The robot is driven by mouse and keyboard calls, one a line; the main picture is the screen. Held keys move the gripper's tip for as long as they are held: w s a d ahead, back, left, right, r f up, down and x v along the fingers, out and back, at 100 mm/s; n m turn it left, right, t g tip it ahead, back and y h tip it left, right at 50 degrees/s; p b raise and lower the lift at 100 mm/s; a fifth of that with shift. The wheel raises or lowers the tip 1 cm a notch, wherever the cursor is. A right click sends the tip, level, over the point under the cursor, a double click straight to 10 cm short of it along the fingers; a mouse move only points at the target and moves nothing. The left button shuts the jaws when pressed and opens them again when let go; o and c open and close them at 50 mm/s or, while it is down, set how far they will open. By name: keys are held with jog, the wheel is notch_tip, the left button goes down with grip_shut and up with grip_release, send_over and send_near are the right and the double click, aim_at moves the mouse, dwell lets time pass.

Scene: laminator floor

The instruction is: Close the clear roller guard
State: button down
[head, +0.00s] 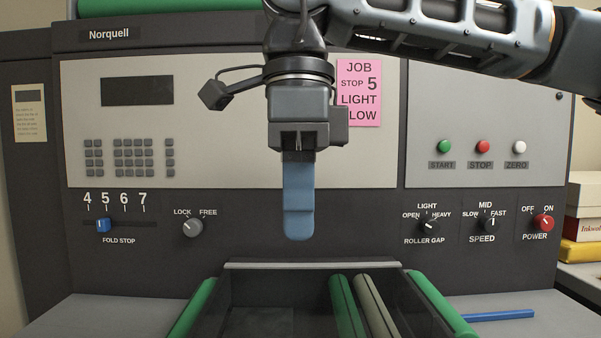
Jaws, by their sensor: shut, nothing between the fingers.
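The clear roller guard (215,300) shows at the bottom of the head view as a dark see-through panel around the roller bay. A pale grey bar (312,265) runs along its far top edge. Its lower part is cut off by the frame, and I cannot tell its exact angle. My gripper (298,228) points straight down with its blue fingers together and nothing between them. In the picture it hangs just above the pale bar, apart from it, in front of the dark machine face.
Green rollers (346,306) and a grey-green roller (377,306) lie in the bay. Behind are the fold stop slider (103,225), lock knob (193,227), roller gap knob (428,224), speed knob (486,223) and red power knob (543,222). A blue bar (498,316) lies at right.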

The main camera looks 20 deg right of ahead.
jog(key=s+a+f+b, duration=0.1)
jog(key=s+f+b, duration=0.2)
jog(key=f+b, duration=0.3)
jog(key=s+a+f+b, duration=0.1)
jog(key=s+f+b, duration=0.2)
jog(key=f, duration=1.1)
jog(key=shift+b, duration=1.85)
jog(key=shift+s, duration=0.1)
